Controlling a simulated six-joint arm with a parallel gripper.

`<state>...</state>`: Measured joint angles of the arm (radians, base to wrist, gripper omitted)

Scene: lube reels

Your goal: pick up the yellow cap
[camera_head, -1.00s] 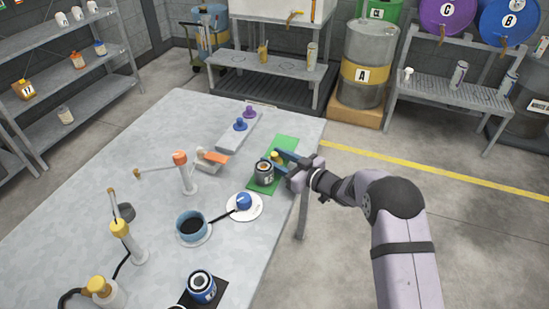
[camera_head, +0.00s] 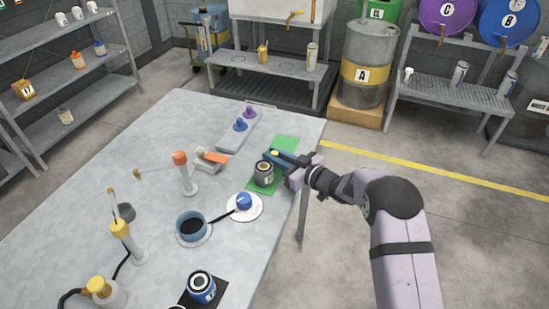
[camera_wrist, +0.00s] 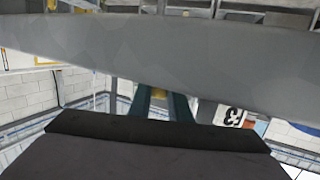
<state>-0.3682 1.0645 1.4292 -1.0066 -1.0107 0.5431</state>
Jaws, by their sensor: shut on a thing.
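The yellow cap (camera_head: 274,153) is a small piece at the tip of my gripper, over the green mat (camera_head: 286,143) near the table's right edge. My gripper (camera_head: 277,154) reaches in from the right with its blue fingers shut on the cap. In the wrist view a bit of the yellow cap (camera_wrist: 158,93) shows between the dark teal fingers (camera_wrist: 160,102). The fingers hide most of the cap, and I cannot tell whether it touches the mat.
A grey can (camera_head: 264,173) stands on the mat just in front of the fingers. A grey rack (camera_head: 232,135) with blue and purple caps lies behind left. A white plate (camera_head: 258,210) with a blue cap is nearer. An orange-topped post (camera_head: 189,180) stands left.

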